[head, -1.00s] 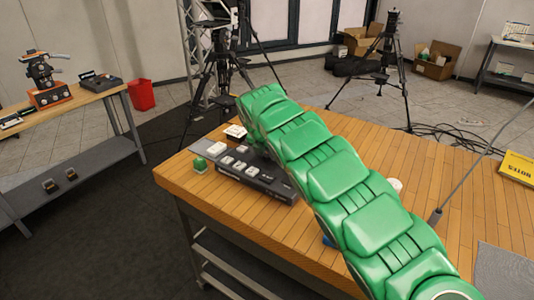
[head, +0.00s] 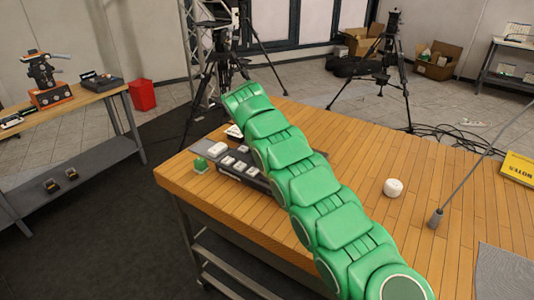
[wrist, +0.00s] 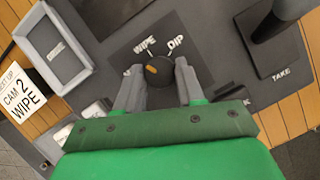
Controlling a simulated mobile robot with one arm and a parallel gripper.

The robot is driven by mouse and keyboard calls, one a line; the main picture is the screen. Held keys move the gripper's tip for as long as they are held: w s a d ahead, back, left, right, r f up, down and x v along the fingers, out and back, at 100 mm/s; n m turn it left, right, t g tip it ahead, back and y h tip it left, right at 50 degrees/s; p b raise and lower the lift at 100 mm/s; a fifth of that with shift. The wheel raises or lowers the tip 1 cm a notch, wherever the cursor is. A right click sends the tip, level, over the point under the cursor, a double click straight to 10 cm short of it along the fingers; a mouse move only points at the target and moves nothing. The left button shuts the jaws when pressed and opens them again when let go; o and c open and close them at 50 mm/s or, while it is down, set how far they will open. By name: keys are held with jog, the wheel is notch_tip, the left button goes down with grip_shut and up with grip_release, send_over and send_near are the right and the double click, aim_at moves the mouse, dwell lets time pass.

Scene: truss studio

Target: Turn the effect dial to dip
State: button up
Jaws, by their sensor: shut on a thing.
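The effect dial (wrist: 163,66) is a round dark knob on the switcher panel, with an orange mark on its left part. The printed words WIPE (wrist: 144,45) and DIP (wrist: 176,42) stand above it, left and right. The mark lies on the WIPE side; its exact pointing is hard to tell. My gripper (wrist: 160,82) has one grey finger on each side of the dial and is shut on it. In the head view the dark switcher (head: 248,180) sits on the wooden table, partly hidden by my green arm; dial and gripper are hidden there.
In the wrist view a black lever (wrist: 272,25) stands right of the dial, by TAKE. A card reading CAM 2 WIPE (wrist: 28,92) is at left. A white round object (head: 393,187) and a microphone-like rod (head: 436,217) stand on the table's right part, with bare wood between.

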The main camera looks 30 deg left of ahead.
jog(key=shift+a+m+h, duration=0.1)
jog(key=shift+m+h, duration=0.4)
jog(key=shift+m, duration=0.8)
jog(key=o, duration=1)
jog(key=shift+o, duration=0.2)
jog(key=shift+w+n, duration=0.1)
jog(key=shift+n, duration=0.2)
jog(key=shift+d+n+y, duration=0.2)
jog(key=shift+n+y, duration=0.3)
jog(key=shift+n, duration=0.6)
